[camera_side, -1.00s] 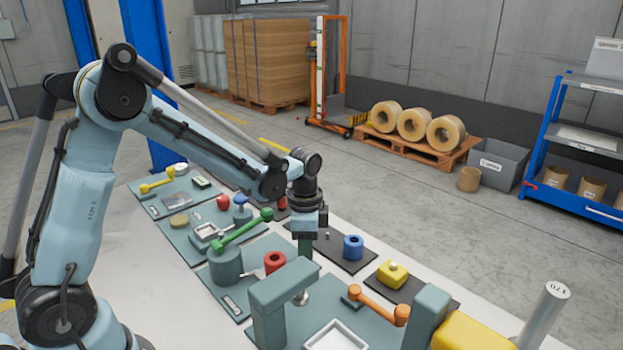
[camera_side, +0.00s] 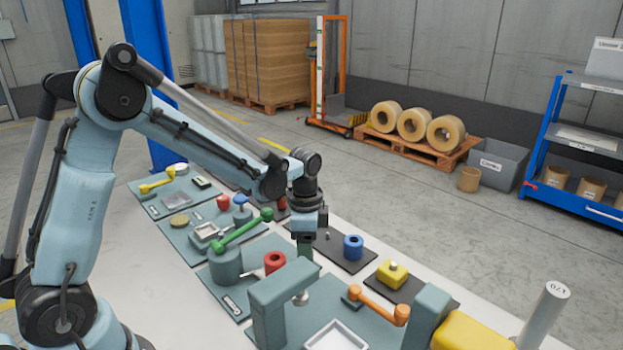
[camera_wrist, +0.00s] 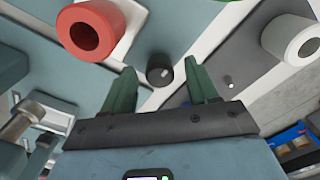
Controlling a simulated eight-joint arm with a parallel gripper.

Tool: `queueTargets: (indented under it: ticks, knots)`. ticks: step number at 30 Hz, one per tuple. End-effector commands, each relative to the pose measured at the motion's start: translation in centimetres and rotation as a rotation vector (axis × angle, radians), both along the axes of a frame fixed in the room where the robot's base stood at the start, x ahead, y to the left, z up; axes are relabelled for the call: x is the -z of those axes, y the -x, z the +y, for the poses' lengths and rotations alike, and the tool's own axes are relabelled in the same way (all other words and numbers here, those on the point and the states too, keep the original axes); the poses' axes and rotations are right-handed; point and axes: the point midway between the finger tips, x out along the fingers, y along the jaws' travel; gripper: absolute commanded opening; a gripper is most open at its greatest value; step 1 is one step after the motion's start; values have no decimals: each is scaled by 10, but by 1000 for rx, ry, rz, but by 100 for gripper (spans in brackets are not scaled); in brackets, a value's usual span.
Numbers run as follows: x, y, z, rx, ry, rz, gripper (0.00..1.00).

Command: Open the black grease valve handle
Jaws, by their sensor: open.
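A small round black part with a pale spot on it shows between the fingers in the wrist view; I take this black part (camera_wrist: 153,71) for the grease valve handle, but cannot be sure. My gripper (camera_wrist: 161,84) is open, with one green finger on each side of it in that view. I see no contact. In the side view my gripper (camera_side: 306,246) points down over the bench, and I cannot make out the black part there.
A red ring (camera_side: 275,262) stands close to my gripper, also in the wrist view (camera_wrist: 97,30). A blue ring (camera_side: 353,247) stands to the right. A green lever (camera_side: 240,230) lies to the left. A grey-green bridge-shaped block (camera_side: 270,310) and an orange lever (camera_side: 378,303) are nearer the camera.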

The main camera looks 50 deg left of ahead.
Motion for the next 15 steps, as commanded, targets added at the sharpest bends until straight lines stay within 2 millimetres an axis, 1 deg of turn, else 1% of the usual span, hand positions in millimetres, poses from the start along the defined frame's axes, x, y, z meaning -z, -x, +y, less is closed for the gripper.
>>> queueTargets:
  ticks: [4, 7, 15]
  knots:
    - [-6, 0, 0, 0, 0, 0, 59]
    - [-18, 0, 0, 0, 0, 0, 59]
    - [-67, 0, 0, 0, 0, 0, 59]
